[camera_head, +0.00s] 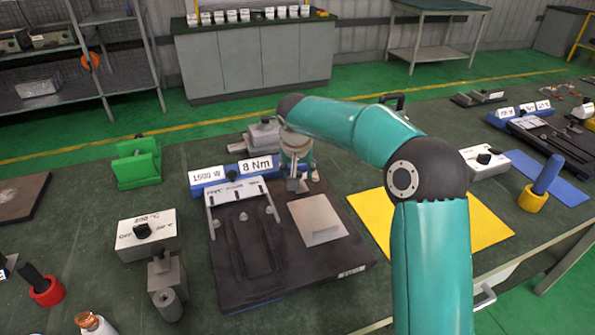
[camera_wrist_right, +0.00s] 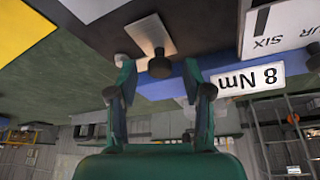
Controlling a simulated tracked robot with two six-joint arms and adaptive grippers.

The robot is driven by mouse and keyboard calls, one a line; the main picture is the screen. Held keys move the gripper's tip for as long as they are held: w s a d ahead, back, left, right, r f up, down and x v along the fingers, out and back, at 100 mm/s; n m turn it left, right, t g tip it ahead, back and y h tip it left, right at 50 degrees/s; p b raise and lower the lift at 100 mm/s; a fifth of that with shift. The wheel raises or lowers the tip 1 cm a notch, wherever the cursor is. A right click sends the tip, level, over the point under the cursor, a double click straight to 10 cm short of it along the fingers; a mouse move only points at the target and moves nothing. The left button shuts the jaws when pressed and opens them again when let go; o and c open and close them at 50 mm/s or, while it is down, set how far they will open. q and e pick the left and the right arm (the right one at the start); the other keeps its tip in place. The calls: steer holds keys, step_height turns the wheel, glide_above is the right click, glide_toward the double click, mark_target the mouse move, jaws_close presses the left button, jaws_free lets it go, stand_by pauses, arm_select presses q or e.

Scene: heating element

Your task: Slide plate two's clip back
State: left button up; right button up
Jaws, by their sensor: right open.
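My right gripper (camera_head: 296,184) is at the back edge of a dark board (camera_head: 330,262), just right of the "8 Nm" label (camera_head: 257,166). In the right wrist view the gripper (camera_wrist_right: 160,82) is open. A dark round knob (camera_wrist_right: 160,66) on a pale metal strip (camera_wrist_right: 150,34) shows between its fingers, with no visible contact. This strip may be a clip, but I cannot tell which plate it belongs to. The board bears a bare metal plate (camera_head: 319,221) and a black plate with a white labelled bar (camera_head: 238,191). My left gripper is out of view.
A blue strip (camera_head: 209,179) with labels runs behind the board. A green block (camera_head: 136,163), a white switch box (camera_head: 147,235) and a grey metal fixture (camera_head: 166,277) stand left. A yellow mat (camera_head: 487,222) lies right, partly behind my arm.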

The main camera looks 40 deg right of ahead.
steer(key=shift+f, duration=0.25)
jaws_close()
